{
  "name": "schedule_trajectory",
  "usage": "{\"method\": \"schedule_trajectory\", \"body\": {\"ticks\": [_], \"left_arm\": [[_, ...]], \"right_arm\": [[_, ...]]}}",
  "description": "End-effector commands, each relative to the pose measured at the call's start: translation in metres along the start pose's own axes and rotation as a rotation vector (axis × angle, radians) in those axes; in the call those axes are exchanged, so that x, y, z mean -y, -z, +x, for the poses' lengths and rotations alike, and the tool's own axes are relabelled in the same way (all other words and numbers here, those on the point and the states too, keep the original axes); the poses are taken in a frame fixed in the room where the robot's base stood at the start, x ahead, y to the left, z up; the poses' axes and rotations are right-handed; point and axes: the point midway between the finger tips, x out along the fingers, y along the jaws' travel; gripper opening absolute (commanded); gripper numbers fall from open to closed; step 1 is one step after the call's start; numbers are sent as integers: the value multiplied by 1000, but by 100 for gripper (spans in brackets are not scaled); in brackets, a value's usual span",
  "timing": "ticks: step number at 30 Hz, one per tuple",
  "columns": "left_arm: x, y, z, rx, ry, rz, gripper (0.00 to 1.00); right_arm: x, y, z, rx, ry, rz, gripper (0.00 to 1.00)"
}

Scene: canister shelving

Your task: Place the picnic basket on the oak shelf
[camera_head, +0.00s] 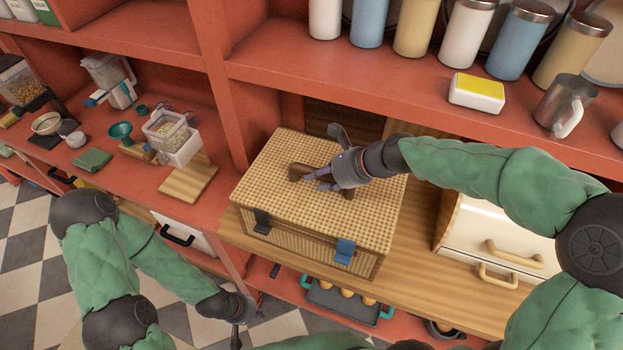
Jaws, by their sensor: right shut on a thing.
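The woven tan picnic basket (270,170) is upright and closed, with two blue-grey latches on its front. It is at the oak shelf (425,285), within the shelf's outline; I cannot tell if its base fully rests on the wood. My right gripper (318,178) is above the lid, shut on the basket's brown handle. My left gripper (238,338) hangs low at the bottom of the view, away from the basket; its fingers are too small and cut off to read.
A cream bread bin (500,235) stands on the oak shelf to the right. Canisters (415,25), a butter dish (477,93) and a metal jug (563,105) line the red shelf above. A tray with food (345,302) sits below. A red upright (215,80) stands left of the basket.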

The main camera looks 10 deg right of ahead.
Motion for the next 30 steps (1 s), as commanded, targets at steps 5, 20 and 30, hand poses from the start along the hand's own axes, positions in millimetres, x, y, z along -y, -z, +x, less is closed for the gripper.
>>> {"method": "schedule_trajectory", "body": {"ticks": [5,20,30], "left_arm": [[1,0,4,0,0,0,0],[6,1,17,0,0,0,0],[6,1,17,0,0,0,0]], "right_arm": [[12,8,3,6,10,-2,0],[17,39,28,5,8,-4,0],[14,44,33,0,0,1,47]]}}
